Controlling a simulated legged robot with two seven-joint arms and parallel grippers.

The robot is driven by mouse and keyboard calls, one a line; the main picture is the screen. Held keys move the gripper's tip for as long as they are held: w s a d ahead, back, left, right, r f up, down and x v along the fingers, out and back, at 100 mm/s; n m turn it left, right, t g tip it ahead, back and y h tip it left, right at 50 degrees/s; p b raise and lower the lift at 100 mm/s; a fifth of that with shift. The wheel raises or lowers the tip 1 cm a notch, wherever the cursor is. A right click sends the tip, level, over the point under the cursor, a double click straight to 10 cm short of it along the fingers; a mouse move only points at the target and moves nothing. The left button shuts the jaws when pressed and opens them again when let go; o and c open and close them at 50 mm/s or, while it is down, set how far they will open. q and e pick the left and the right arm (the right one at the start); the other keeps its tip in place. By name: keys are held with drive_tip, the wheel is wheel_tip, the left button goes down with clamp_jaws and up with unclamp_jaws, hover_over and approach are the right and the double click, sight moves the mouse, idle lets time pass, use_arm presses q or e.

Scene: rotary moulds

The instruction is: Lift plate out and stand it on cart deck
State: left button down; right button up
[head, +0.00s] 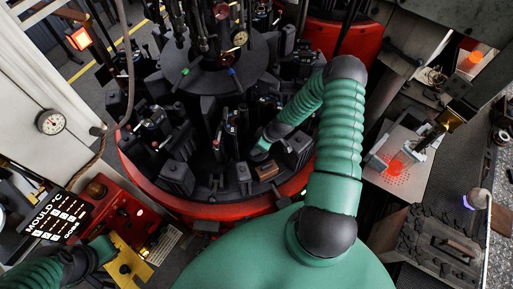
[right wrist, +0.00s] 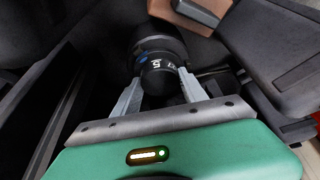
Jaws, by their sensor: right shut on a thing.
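In the right wrist view, a dark round piece (right wrist: 158,62) with white marks and a small blue spot sits between the fingers; it seems to be the plate. My right gripper (right wrist: 160,84) is shut on its narrower part. The piece is down among dark mould blocks, and its underside is hidden. In the head view my right gripper (head: 257,152) reaches into the rotary mould machine, and the piece cannot be made out there. My left gripper (head: 108,250) is at the lower left by a yellow box (head: 132,264); its fingers are not clear. I cannot identify the cart deck for certain.
A brown block (head: 267,171) lies close to the right gripper and also shows in the right wrist view (right wrist: 198,12). Dark mould blocks crowd around it inside the red rim (head: 228,211). A dark mould-like block (head: 442,246) stands at right, near a pale plate with a glowing spot (head: 398,168).

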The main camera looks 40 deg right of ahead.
use_arm(q)
drive_tip(key=shift+s, duration=0.15)
use_arm(e)
drive_tip(key=shift+r, duration=0.1)
drive_tip(key=c, duration=0.5)
clamp_jaws()
use_arm(q)
drive_tip(key=shift+d, duration=0.1)
use_arm(e)
drive_tip(key=shift+d, duration=0.1)
use_arm(q)
drive_tip(key=shift+r, duration=0.15)
use_arm(e)
drive_tip(key=shift+r, duration=0.1)
